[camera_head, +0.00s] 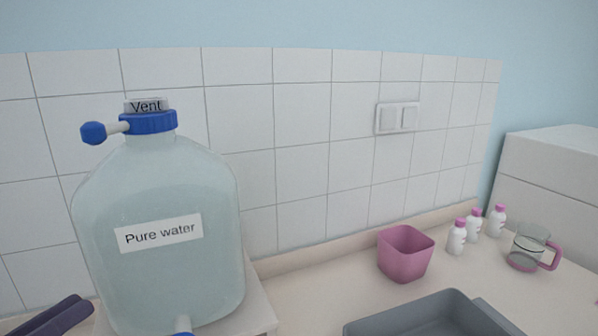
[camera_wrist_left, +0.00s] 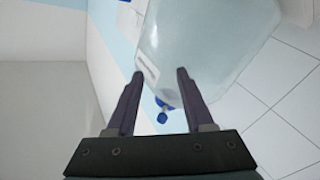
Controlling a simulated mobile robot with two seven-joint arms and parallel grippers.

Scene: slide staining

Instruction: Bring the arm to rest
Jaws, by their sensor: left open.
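My left gripper (camera_wrist_left: 160,82) is open in the left wrist view, its two dark fingers apart with nothing between them. Beyond the fingertips is the large pure water jug (camera_wrist_left: 205,35), with its blue tap (camera_wrist_left: 162,112) seen between the fingers. In the head view a dark purple finger part of the left gripper (camera_head: 55,318) shows at the lower left corner, left of the jug (camera_head: 160,270). I cannot tell its exact distance from the jug. My right gripper is in neither view.
The jug stands on a raised pale stand (camera_head: 262,310). A pink cup (camera_head: 405,255), a grey tray or basin (camera_head: 430,318), several white bottles with pink caps (camera_head: 457,240) and a glass jug with pink handle (camera_head: 528,245) are on the counter. A white box (camera_head: 555,165) is far right.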

